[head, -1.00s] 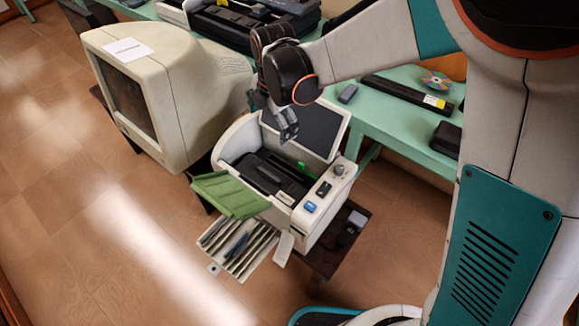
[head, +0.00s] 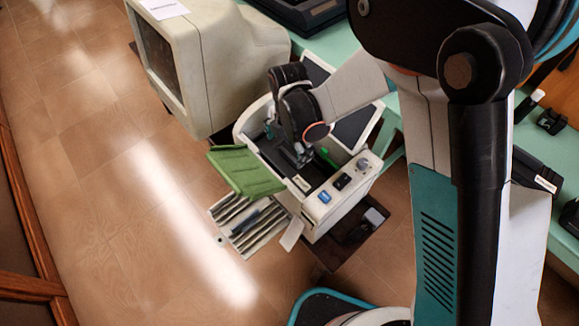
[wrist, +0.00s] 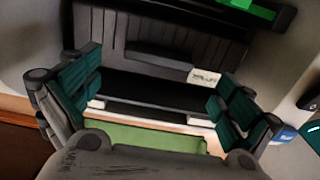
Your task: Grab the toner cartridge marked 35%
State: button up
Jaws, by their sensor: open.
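My gripper (head: 300,158) is open and points down into the open printer (head: 330,222); it also shows in the wrist view (wrist: 158,78). Between and just beyond its teal-padded fingers, the wrist view shows a black cartridge (wrist: 150,86) with a small white label near its right end. The label's print is too small to read, so I cannot tell whether it says 35%. The fingers do not visibly grip it. A second dark bar with a bright green part (wrist: 250,9) lies farther in; the green also shows in the head view (head: 328,158). My gripper hides part of the printer's inside.
A green flap (head: 246,171) and a slotted tray (head: 247,232) stick out at the printer's front. A beige monitor (head: 215,75) stands close behind on the left. A long black unit with a label (head: 535,172) lies on the green table at right. Floor at left is clear.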

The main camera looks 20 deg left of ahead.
aim_at(289, 155)
jog(key=shift+w+f+b, duration=0.2)
jog(key=shift+f+b, duration=1.05)
jog(key=shift+f, duration=1.4)
jog(key=c, duration=2.2)
jog(key=shift+o, duration=0.2)
jog(key=shift+r, duration=0.1)
jog(key=shift+r, duration=0.1)
